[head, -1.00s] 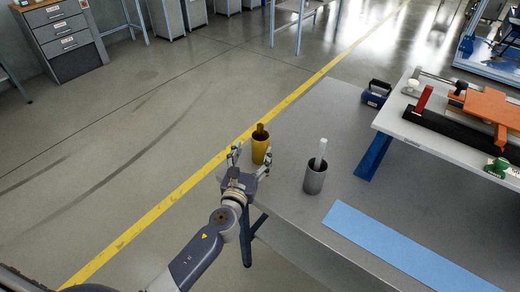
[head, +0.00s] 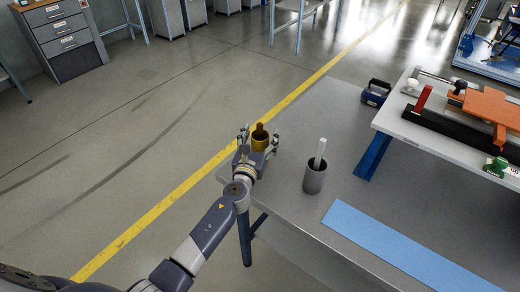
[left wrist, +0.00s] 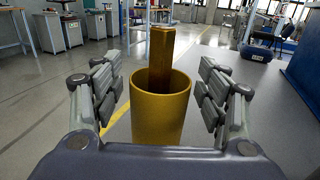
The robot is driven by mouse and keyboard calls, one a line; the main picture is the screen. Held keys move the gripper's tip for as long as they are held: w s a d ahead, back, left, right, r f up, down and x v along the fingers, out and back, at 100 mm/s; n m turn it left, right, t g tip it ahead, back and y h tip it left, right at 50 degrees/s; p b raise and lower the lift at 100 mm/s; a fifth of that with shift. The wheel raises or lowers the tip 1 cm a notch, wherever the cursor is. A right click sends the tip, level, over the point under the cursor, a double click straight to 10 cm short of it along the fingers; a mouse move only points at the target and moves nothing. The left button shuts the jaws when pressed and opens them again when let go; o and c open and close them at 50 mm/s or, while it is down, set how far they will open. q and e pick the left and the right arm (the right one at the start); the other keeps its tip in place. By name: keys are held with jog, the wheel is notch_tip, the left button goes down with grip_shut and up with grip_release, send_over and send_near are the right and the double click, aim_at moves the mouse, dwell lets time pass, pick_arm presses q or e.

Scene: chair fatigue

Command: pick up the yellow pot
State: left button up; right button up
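The yellow pot (head: 260,140) stands upright near the left corner of the grey table, with a brown stick-like thing (left wrist: 161,58) in it. My left gripper (head: 259,140) is open, with one finger on each side of the pot. In the left wrist view the yellow pot (left wrist: 160,110) is between the open fingers, with a visible gap on both sides. The gripper's palm hides the pot's lower part. My right gripper is not in view.
A grey pot (head: 314,178) with a white stick stands to the right on the table (head: 300,120). A blue mat (head: 400,245) lies nearer the front. A blue device (head: 376,93) and a raised white bench (head: 400,125) are further right.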

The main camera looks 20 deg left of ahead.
pick_arm(q)
jog(key=c, duration=1.3)
jog(key=shift+c, duration=0.2)
jog(key=shift+r, duration=0.1)
